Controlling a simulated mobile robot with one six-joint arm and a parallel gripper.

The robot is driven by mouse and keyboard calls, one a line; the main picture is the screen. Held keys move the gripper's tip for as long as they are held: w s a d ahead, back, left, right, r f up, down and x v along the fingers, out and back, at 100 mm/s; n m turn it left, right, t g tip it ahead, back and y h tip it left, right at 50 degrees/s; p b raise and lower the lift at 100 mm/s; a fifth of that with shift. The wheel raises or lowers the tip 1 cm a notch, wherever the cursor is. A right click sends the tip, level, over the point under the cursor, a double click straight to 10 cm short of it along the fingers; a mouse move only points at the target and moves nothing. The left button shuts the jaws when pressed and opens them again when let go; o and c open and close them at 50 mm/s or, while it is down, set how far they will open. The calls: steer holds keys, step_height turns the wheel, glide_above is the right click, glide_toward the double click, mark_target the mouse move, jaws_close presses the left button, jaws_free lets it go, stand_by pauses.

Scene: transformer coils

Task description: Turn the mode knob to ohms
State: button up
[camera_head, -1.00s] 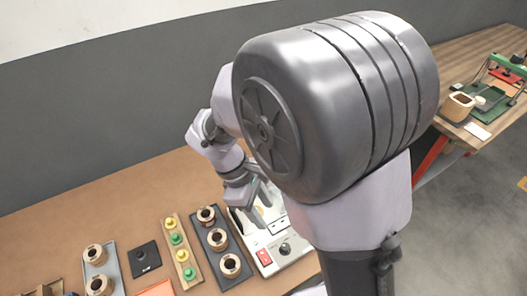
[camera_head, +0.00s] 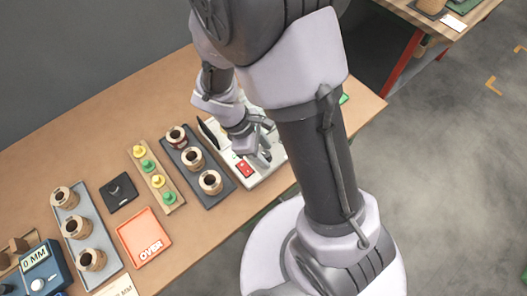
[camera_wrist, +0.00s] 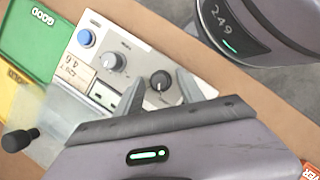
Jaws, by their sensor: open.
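The test unit (camera_head: 225,145) is a pale box on the bench, partly hidden by my arm in the head view. In the wrist view its light panel (camera_wrist: 150,50) carries a grey knob (camera_wrist: 115,61) and a black knob (camera_wrist: 160,80) with a pale pointer line. Small print sits by the knobs, too small to read surely, so I cannot tell which is the mode knob. My gripper (camera_wrist: 159,88) is open, its fingers on either side of the black knob; contact cannot be told. In the head view my gripper (camera_head: 265,146) is over the unit's front part.
A black-handled part (camera_wrist: 20,139) is at the left.

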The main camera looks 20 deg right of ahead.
steer(key=shift+c, duration=0.2)
jaws_close()
steer(key=m+g+p, duration=0.1)
steer(key=m+p, duration=0.1)
steer(key=m, duration=0.1)
steer(key=shift+w+r+y, duration=0.1)
steer(key=shift+r+y, duration=0.05)
steer(key=shift+y, duration=0.15)
steer(key=m+p, duration=0.1)
steer(key=m, duration=0.1)
steer(key=shift+d+m+g+y, duration=0.1)
steer(key=shift+m+g+y, duration=0.3)
steer(key=m+y, duration=0.1)
steer(key=m, duration=0.2)
steer(key=m+y+p, duration=0.1)
steer(key=m, duration=0.1)
steer(key=shift+w+d+m+g, duration=0.1)
steer(key=shift+d+m+g, duration=0.05)
steer(key=shift+m+g, duration=0.25)
steer(key=shift+m, duration=0.3)
